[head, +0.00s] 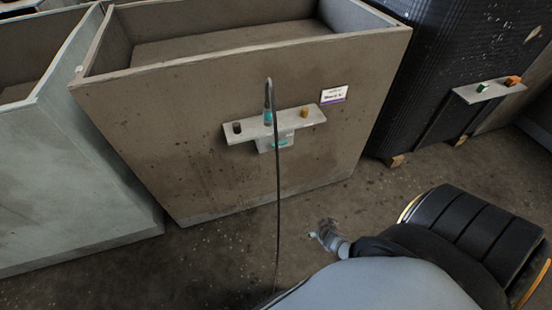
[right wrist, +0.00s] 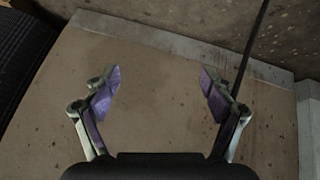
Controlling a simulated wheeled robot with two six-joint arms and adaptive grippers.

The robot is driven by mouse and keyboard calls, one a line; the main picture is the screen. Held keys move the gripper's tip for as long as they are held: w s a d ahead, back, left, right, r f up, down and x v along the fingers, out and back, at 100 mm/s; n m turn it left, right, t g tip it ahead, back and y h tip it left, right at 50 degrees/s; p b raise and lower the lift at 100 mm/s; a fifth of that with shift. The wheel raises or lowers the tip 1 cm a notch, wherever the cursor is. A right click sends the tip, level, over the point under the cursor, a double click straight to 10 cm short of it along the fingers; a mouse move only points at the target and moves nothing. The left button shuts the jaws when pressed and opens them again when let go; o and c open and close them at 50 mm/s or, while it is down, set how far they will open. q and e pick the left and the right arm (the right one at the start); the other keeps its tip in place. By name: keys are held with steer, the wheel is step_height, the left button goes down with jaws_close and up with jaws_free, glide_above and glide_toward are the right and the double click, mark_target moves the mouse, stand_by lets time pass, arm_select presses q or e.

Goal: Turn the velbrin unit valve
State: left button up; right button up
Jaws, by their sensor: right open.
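A grey shelf bracket (head: 290,123) is on the front wall of a brown bin. It carries a black knob (head: 237,128), a yellow-brown knob (head: 304,112) and a grey-and-teal fitting (head: 268,117) with a hooked top. A grey box with teal marking (head: 276,143) hangs below. A white label (head: 334,94) sits above right, too small to read; I cannot tell which part is the velbrin valve. My right gripper (head: 326,236) is low in front of the bin, below the shelf. In the right wrist view it (right wrist: 160,92) is open and empty. My left gripper is out of view.
A thin dark cable (head: 278,210) hangs from the fitting to the floor, left of my right gripper. A black bin (head: 425,75) at right has its own shelf (head: 490,92) with green and orange knobs. A pale bin (head: 70,170) stands left.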

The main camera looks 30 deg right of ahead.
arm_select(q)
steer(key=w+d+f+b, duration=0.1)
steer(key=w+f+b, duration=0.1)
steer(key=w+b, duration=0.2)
arm_select(e)
steer(key=w+d+r+t, duration=0.2)
steer(key=w+t, duration=0.1)
steer(key=w, duration=0.6)
steer(key=m+t+b, duration=0.2)
steer(key=t+b, duration=0.6)
steer(key=b, duration=0.1)
glide_toward(280, 145)
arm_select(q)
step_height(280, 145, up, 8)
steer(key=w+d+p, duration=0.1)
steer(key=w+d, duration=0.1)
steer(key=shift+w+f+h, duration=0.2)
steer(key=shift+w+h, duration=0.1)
arm_select(e)
steer(key=shift+h, duration=0.3)
steer(key=shift+x, duration=5.5)
steer(key=shift+a+f, duration=0.1)
steer(key=shift+f, duration=0.05)
steer(key=c, duration=1.2)
